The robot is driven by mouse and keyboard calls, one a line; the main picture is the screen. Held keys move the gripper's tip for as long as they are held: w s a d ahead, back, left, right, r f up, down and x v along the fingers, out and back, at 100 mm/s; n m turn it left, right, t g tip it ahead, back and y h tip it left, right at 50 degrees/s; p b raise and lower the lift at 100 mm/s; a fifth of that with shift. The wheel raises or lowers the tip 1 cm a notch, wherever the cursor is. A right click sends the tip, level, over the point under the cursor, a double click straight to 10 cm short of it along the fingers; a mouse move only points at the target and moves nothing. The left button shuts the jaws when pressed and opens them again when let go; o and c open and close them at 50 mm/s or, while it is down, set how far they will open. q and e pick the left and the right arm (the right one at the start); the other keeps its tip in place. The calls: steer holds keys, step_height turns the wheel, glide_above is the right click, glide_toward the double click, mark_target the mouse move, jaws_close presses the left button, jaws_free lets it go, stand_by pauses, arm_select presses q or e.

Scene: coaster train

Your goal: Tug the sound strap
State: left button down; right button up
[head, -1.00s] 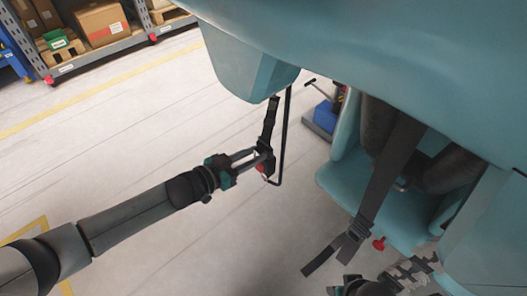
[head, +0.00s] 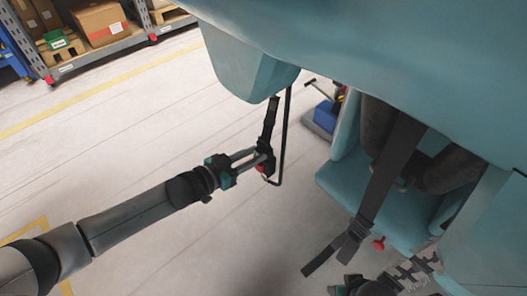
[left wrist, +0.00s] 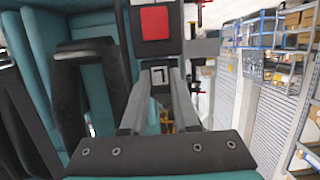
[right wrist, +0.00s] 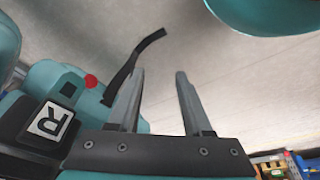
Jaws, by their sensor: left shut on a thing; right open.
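A short black strap (head: 270,118) hangs from the underside of the teal car on the left. A black buckle with a red button (left wrist: 155,22) is at its lower end. My left gripper (head: 263,160) is shut on this buckle; its fingers partly hide it. A longer dark strap (head: 383,185) hangs across the teal seat on the right, its loose end free. That loose end shows in the right wrist view (right wrist: 133,62), beyond the fingers. My right gripper (right wrist: 160,75) is open and empty, low at the right of the head view. I cannot tell which strap is the sound one.
The teal car body (head: 400,40) overhangs the top and right. A thin black bent bar (head: 284,140) hangs beside the held strap. A red knob (head: 378,244) sits by the seat. Shelving with boxes (head: 100,25) stands far left. The floor (head: 120,130) between is clear.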

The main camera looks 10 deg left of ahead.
arm_select(q)
steer(key=shift+r, duration=0.15)
arm_select(e)
steer(key=shift+r, duration=0.1)
arm_select(q)
steer(key=c, duration=0.6)
jaws_free()
arm_select(e)
steer(key=shift+s+a, duration=0.1)
arm_select(q)
steer(key=shift+p+v, duration=2.9)
steer(key=shift+v, duration=4.7)
arm_select(e)
steer(key=s+d+f, duration=0.5)
steer(key=s+f, duration=0.2)
steer(key=f, duration=0.3)
steer(key=shift+s+f+g, duration=0.2)
steer(key=shift+f+g, duration=0.1)
steer(key=shift+f, duration=0.05)
